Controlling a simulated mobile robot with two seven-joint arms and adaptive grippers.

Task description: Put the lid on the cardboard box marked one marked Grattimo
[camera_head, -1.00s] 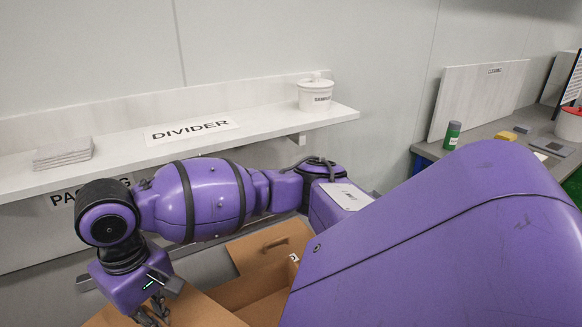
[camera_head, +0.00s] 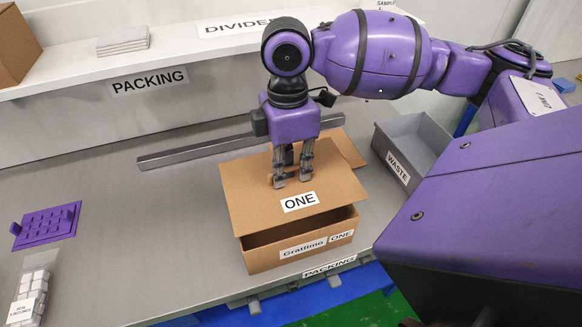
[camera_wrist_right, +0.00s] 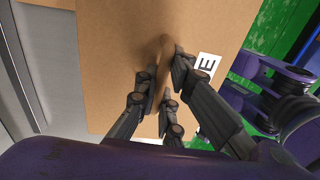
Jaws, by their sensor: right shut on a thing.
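The cardboard box (camera_head: 262,258), labelled Grattimo and ONE on its front wall, stands on the grey packing table. The brown lid (camera_head: 243,195), labelled ONE, is above it, roughly lined up but tilted. In the right wrist view the fingers (camera_wrist_right: 165,88) close around a raised brown grip on the lid (camera_wrist_right: 115,60). The lid's back edge contact is hidden. My left gripper is not in view.
A brown cardboard panel (camera_head: 343,150) shows behind the lid; I cannot tell what it belongs to. A grey WASTE bin (camera_head: 396,174) stands at the right. A grey bar (camera_head: 190,153) lies behind. A purple grid tray (camera_head: 45,226) and small white containers (camera_head: 30,290) are left.

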